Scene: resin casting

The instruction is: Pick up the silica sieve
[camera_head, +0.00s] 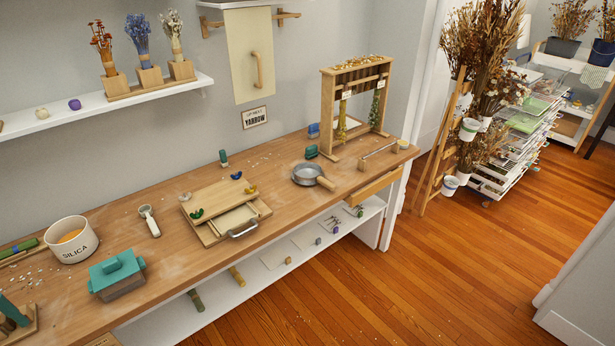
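A round grey metal pan-like sieve (308,173) with a short wooden handle (326,183) rests on the wooden workbench (280,155), right of its middle. I take it to be the silica sieve; its mesh is too small to make out. Its handle points to the lower right. A white pot labelled SILICA (72,243) stands at the left of the bench with something orange inside. Neither of my grippers is in view.
A wooden drying frame (328,110) with hanging bunches stands behind the sieve, with small green and blue blocks (311,152) near its foot. A wooden press board (222,199) lies left of the sieve. A teal-lidded box (117,272) sits near the bench's front left.

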